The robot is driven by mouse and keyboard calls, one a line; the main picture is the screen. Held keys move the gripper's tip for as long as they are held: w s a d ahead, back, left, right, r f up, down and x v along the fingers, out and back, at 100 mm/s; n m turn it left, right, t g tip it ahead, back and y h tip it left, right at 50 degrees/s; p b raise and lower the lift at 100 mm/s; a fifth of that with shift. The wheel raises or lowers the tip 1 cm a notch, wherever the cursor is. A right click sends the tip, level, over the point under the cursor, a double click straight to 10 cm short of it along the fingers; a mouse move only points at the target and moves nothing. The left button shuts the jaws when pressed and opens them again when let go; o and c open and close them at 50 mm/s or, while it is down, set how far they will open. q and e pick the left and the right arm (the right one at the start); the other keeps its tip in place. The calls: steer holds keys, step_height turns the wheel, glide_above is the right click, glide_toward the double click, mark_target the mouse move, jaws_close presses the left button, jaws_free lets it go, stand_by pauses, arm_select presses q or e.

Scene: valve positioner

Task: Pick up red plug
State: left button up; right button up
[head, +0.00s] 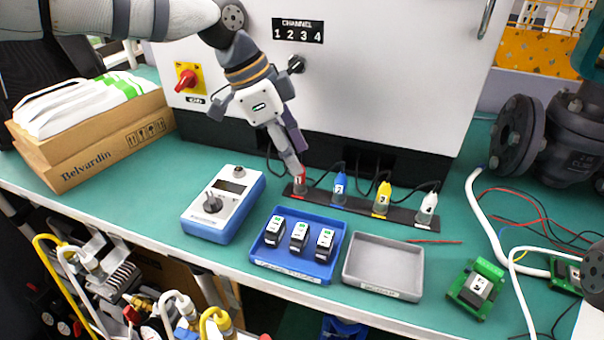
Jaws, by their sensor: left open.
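The red plug (299,184), marked 1, stands upright at the left end of a dark strip (360,205) on the green bench. My left gripper (297,160) reaches down from above, with its fingertips right at the top of the red plug. Its jaws are open, and the fingers hide part of the plug; I cannot tell whether they touch it. A blue plug (340,185), a yellow plug (382,198) and a white plug (427,208) stand to its right on the same strip, with black cables behind. My right gripper is not in view.
A white cabinet (400,90) rises close behind the plugs. In front are a blue-and-white meter (224,204), a blue tray (283,271) holding black modules and an empty grey tray (384,265). A green circuit board (476,290) and loose cables lie at right.

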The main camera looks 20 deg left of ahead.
arm_select(q)
steer(key=x, duration=0.4)
steer(key=shift+s+a+f, duration=0.1)
steer(key=shift+f, duration=0.5)
jaws_close()
